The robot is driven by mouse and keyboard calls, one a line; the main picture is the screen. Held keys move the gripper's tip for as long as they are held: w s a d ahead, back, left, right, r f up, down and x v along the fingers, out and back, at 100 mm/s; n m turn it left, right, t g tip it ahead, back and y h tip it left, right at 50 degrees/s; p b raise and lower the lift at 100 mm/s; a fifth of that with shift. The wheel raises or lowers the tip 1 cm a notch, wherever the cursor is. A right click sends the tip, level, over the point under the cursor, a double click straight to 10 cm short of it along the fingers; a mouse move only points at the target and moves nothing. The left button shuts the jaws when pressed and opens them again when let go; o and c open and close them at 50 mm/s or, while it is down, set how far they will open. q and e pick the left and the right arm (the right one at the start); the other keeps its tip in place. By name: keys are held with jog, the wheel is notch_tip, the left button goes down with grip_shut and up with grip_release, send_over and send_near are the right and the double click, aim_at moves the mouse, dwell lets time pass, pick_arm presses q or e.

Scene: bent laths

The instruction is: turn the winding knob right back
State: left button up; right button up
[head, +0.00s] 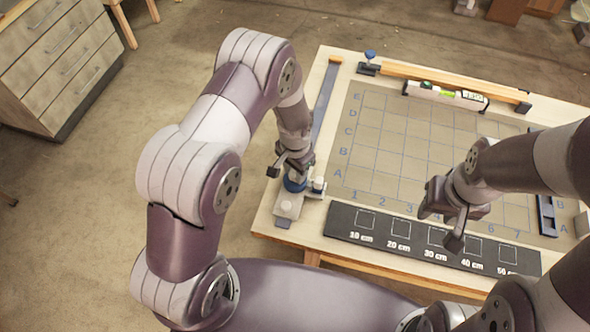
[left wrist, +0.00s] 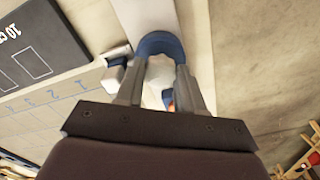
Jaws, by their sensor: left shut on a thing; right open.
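The blue winding knob (head: 294,185) sits on a pale grey block (head: 288,205) at the near left corner of the table. My left gripper (head: 290,170) reaches down over it from above and is shut on the knob. In the left wrist view the knob (left wrist: 163,42) shows as a blue rounded rim at the fingertips, with a finger on each side. Part of the knob is hidden by the fingers. My right gripper (head: 438,228) is open and empty above the front right part of the board.
A blue-grey strip (head: 325,98) runs along the table's left edge. A gridded sheet (head: 390,140) covers the middle. A black strip with size marks (head: 385,232) lies in front. A wooden bar (head: 440,82) and a level (head: 445,95) lie at the back.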

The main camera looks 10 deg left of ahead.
pick_arm(q)
jog(key=n+b, duration=0.1)
jog(key=n, duration=0.5)
jog(key=shift+w+r+n, duration=0.1)
jog(key=shift+w+n, duration=0.05)
jog(key=shift+n, duration=0.15)
jog(key=n, duration=0.5)
jog(key=shift+n, duration=0.4)
jog(key=o, duration=1)
jog(key=shift+o, duration=0.2)
jog(key=shift+r, duration=0.1)
